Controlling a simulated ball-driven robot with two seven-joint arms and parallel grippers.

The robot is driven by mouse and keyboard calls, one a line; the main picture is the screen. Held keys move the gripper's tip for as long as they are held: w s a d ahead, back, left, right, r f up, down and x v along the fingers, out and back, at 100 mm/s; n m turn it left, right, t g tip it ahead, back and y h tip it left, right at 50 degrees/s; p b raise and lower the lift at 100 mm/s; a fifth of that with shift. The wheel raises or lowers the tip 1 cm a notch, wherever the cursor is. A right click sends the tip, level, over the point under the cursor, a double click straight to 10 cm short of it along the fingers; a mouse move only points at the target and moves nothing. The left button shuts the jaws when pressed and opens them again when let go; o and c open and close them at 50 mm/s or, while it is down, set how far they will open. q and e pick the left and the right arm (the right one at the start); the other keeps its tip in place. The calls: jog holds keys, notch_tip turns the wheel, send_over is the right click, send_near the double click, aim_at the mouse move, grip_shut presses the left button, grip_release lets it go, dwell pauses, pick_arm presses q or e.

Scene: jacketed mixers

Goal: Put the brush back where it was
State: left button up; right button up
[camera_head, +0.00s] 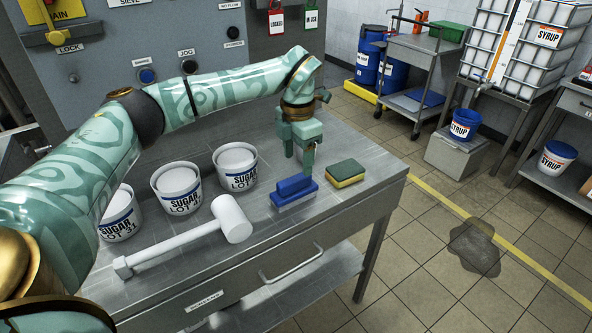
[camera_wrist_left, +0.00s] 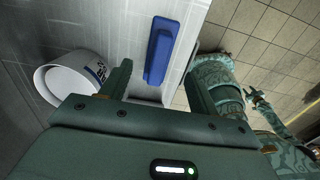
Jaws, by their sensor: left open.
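The brush (camera_head: 294,191) has a blue back and paler bristles. It lies on the metal bench top, just left of the sponge. In the left wrist view the blue brush (camera_wrist_left: 158,48) shows beyond the fingertips, apart from them. My left gripper (camera_head: 304,160) points down at the bench, just behind the brush, and looks empty. Its two fingers stand apart in the left wrist view (camera_wrist_left: 158,80). The head view does not show clearly how high the fingertips are.
A green-and-yellow sponge (camera_head: 346,173) lies right of the brush. A white mallet (camera_head: 232,218) lies in front-left. Several sugar tubs, one of them here (camera_head: 235,166), stand behind the mallet. A grey control panel (camera_head: 180,40) rises behind. The bench's right front corner is clear.

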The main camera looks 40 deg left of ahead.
aim_at(298, 177)
pick_arm(q)
notch_tip(298, 177, up, 4)
jog(key=shift+f+p, duration=0.25)
jog(key=shift+p, duration=0.1)
jog(key=shift+f, duration=0.1)
